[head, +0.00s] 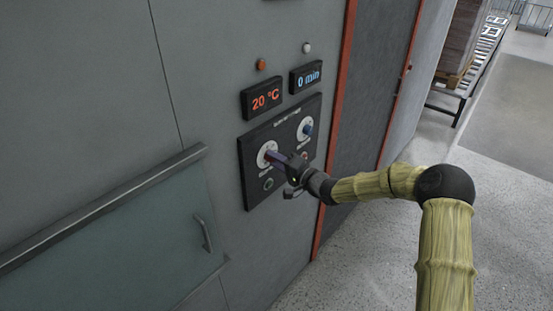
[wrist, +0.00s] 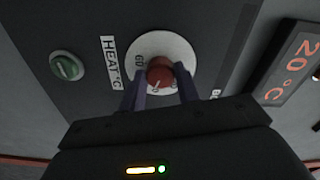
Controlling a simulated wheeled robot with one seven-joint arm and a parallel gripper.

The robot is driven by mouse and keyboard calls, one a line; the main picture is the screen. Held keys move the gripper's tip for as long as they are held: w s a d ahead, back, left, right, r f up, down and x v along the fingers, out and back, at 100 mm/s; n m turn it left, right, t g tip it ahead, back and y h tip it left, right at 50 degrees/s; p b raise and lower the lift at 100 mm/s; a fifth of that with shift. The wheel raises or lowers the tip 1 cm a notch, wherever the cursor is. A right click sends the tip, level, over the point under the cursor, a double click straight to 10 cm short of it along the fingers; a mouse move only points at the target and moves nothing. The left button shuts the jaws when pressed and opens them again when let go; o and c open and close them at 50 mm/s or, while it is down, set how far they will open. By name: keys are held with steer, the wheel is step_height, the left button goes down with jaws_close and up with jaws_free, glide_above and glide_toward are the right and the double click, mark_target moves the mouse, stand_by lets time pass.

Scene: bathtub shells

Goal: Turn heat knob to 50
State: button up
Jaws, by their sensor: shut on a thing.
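The heat knob (wrist: 160,73) is a red knob on a white round dial (wrist: 178,45) with numbers, beside a "HEAT °C" label (wrist: 112,63) in the wrist view. My gripper (wrist: 160,88) is shut on the knob, one finger on each side. In the head view my gripper (head: 275,158) reaches the left dial (head: 262,153) of the black control panel (head: 252,190) and covers much of that knob. The heat display (head: 264,99) reads 20 °C in red. The pointer's exact setting is partly hidden.
A blue knob (head: 308,129) on a second dial is close to the right. A green button (wrist: 67,66) is beside the heat dial. A time display (head: 307,77) reads 0 min. A glass door with a handle (head: 203,233) is at left. Open floor (head: 370,260) lies right.

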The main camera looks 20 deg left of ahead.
steer(key=shift+m+p, duration=0.45)
steer(key=shift+m, duration=3.25)
steer(key=o, duration=1)
steer(key=b+v, duration=0.5)
steer(key=v, duration=1.2)
steer(key=shift+d+b, duration=0.25)
steer(key=shift+b, duration=0.05)
